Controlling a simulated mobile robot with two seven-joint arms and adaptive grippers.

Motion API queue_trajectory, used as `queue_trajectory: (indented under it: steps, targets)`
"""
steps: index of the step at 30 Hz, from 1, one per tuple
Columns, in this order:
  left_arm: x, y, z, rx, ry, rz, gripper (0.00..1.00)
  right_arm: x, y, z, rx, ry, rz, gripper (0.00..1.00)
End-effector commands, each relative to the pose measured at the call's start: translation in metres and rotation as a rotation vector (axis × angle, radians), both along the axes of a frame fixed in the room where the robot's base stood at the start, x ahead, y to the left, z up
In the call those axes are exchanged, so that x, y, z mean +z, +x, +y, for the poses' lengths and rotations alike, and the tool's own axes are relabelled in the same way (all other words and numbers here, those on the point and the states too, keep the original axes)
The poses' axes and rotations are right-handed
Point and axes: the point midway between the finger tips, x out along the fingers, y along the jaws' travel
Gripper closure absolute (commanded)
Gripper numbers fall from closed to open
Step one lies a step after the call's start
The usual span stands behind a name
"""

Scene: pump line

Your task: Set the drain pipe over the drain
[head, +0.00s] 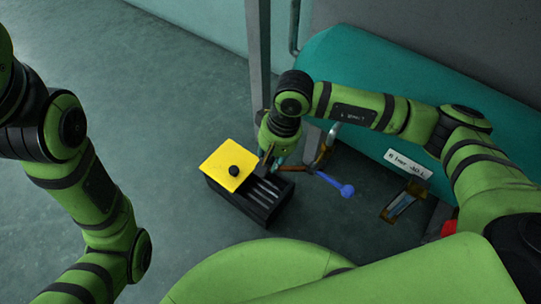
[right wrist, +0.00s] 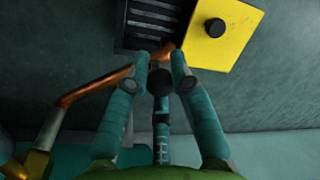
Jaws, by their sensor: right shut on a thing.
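The drain is a black box (head: 245,210) with a slotted grate on its right part. A yellow lid (head: 229,163) with a black knob covers its left part. The copper drain pipe (right wrist: 95,87) runs from a fitting at the lower left of the right wrist view up to my right gripper. My right gripper (right wrist: 160,52) is shut on the pipe near its free end. That end shows by the near edge of the grate (right wrist: 150,20), close to the yellow lid; its height over the grate is unclear. My left arm shows, but its gripper is out of view.
A teal tank (head: 370,65) lies along the back right, with a grey post (head: 258,55) beside it. A blue-handled lever (head: 347,190) sticks out right of the drain. A white label (head: 408,163) is on the tank's front. Floor left of the drain is clear.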

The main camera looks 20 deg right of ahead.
Motion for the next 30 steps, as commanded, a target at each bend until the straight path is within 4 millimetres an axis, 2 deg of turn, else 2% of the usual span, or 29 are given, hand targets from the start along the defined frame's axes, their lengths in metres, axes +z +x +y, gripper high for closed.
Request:
queue_trajectory:
  steps: [8, 9, 10, 11, 23, 26, 30]
  targets:
    - [0.0, 0.0, 0.0, -0.001, 0.0, 0.0, 1.0, -0.001, -0.002, 0.0, 0.002, 0.0, 0.005, 1.0]
    - [0.0, 0.0, 0.0, -0.001, 0.0, 0.0, 1.0, -0.001, -0.002, 0.0, 0.002, 0.0, 0.005, 0.69]
    - [0.0, 0.0, 0.0, -0.001, 0.001, 0.0, 1.0, -0.001, -0.002, 0.0, 0.002, 0.0, 0.005, 0.57]
    - [0.0, 0.0, 0.0, -0.001, 0.001, 0.0, 1.0, -0.001, -0.002, 0.0, 0.001, 0.0, 0.005, 0.52]
    - [0.0, 0.0, -0.001, 0.001, 0.006, -0.002, 1.0, 0.005, 0.0, -0.001, 0.0, 0.001, 0.001, 0.52]
    - [0.0, 0.0, -0.001, 0.001, 0.005, 0.0, 1.0, 0.018, 0.0, -0.003, 0.001, 0.0, -0.002, 0.52]
    - [0.0, 0.0, -0.001, 0.0, 0.004, 0.0, 1.0, 0.046, 0.0, -0.009, -0.001, 0.001, -0.004, 0.52]
